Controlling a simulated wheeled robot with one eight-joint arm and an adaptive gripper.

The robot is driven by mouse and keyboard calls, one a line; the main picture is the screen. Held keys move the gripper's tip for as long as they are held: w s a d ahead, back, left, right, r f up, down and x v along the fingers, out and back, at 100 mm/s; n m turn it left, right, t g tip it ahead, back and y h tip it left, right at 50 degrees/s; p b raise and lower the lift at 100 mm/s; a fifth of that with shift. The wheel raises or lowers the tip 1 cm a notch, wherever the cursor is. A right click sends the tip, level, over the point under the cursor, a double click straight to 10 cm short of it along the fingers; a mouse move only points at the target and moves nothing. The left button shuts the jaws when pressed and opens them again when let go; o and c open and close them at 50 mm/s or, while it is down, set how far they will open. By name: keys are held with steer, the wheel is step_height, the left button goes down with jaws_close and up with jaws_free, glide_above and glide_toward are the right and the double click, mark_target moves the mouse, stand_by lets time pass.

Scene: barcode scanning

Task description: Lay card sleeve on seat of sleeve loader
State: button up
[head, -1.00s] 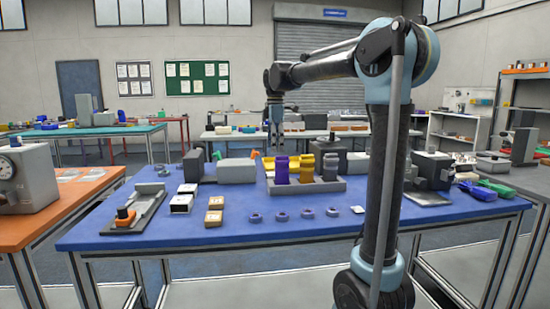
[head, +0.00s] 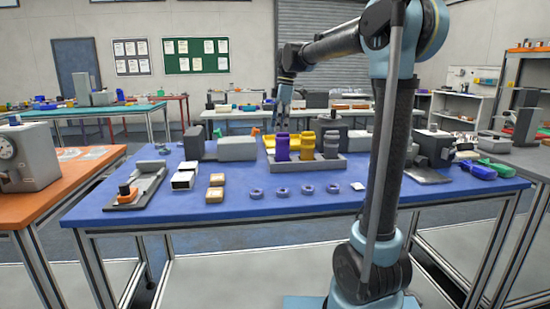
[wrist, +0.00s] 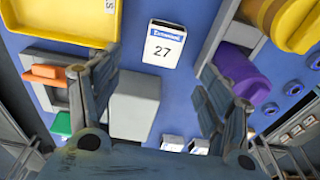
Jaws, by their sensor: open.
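A white card with a blue header and the number 27 (wrist: 164,45), which looks like the card sleeve, lies flat on the blue table in the wrist view. My gripper (wrist: 157,66) is open and empty, its fingers spread either side of the view with the card between and beyond them. In the head view my gripper (head: 283,112) hangs over the back of the blue table, behind the canisters. I cannot make out the card in the head view. I cannot tell which device is the sleeve loader; a grey fixture with an orange knob (head: 139,187) stands at the table's left.
A grey block (wrist: 134,106) lies near the left finger. A yellow bin (wrist: 62,16) is nearby. Blue rings (head: 282,191) line the table's front.

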steer(key=shift+s+a+f, duration=0.1)
steer(key=shift+a+f, duration=0.1)
steer(key=shift+f, duration=1.4)
steer(key=shift+s+a+f, duration=0.15)
steer(key=shift+f, duration=1.4)
steer(key=shift+s+a+f, duration=0.1)
steer(key=shift+a+f, duration=0.1)
steer(key=shift+f, duration=1.4)
steer(key=c, duration=0.9)
